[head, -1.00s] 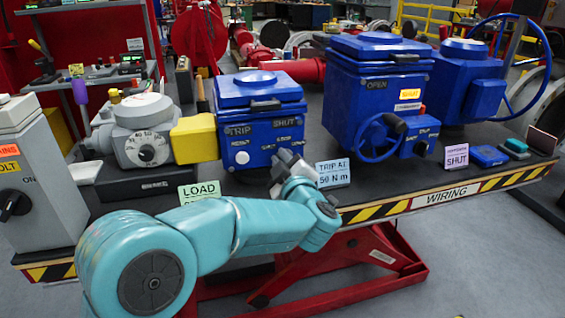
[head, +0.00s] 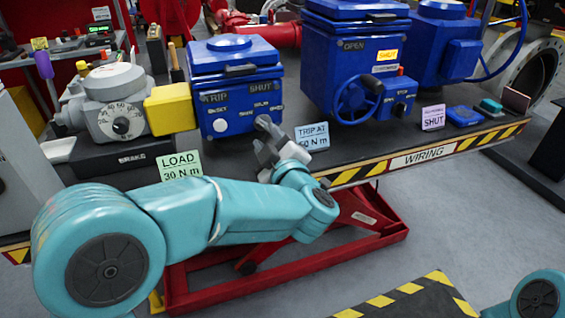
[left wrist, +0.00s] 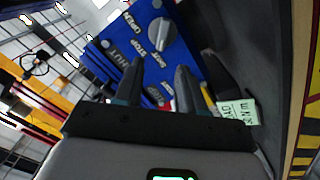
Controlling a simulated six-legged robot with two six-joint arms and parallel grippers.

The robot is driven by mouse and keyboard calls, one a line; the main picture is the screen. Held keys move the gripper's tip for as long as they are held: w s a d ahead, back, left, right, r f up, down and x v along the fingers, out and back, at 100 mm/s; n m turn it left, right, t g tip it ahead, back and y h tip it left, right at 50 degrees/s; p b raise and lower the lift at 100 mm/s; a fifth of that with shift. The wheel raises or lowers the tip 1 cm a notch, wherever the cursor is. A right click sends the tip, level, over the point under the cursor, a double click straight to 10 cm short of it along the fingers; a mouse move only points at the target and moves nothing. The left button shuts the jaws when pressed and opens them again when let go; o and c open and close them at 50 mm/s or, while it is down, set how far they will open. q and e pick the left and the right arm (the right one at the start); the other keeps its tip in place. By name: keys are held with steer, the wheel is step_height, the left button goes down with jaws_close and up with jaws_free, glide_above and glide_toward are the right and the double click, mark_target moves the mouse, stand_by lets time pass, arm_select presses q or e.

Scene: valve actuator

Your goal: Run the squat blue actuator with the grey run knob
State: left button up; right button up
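The squat blue actuator (head: 235,72) stands on the bench left of the middle in the head view, with TRIP and SHUT on its front and a white knob (head: 220,125) at lower left. In the left wrist view the blue front (left wrist: 128,40) is tilted. The grey run knob (left wrist: 161,34) shows there beside SHUT, STOP and OPEN marks, beyond the fingertips. In the head view I cannot separate this knob from my fingers. My left gripper (head: 264,136) is in front of the actuator's lower right front. In the wrist view its fingers (left wrist: 160,70) are apart with nothing between them. My right gripper is out of view.
A taller blue actuator (head: 345,70) with a handwheel stands to the right. A yellow block (head: 170,108) and grey brake unit (head: 112,108) adjoin on the left. A LOAD card (head: 181,166) and TRIP AT card (head: 312,137) stand along the bench's front edge.

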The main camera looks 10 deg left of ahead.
arm_select(q)
steer(key=v, duration=1)
steer(key=shift+f, duration=0.1)
steer(key=w+f+m+g+h, duration=0.3)
steer(key=f+m+h, duration=0.55)
steer(key=f, duration=1.45)
steer(key=s+a+f+m+g+h, duration=0.1)
steer(key=s+f+g, duration=0.15)
steer(key=f, duration=0.35)
steer(key=s+a+f+m+g+h, duration=0.1)
steer(key=s+f+m, duration=0.15)
steer(key=f, duration=0.35)
steer(key=s+f+m+g+h, duration=0.15)
steer(key=s+f+g, duration=0.3)
steer(key=s, duration=0.55)
steer(key=s+f+g+h, duration=0.25)
steer(key=s+f, duration=0.35)
steer(key=s, duration=0.4)
step_height(320, 180, up, 16)
steer(key=g+p, duration=0.1)
steer(key=p, duration=1.5)
steer(key=shift+d, duration=0.45)
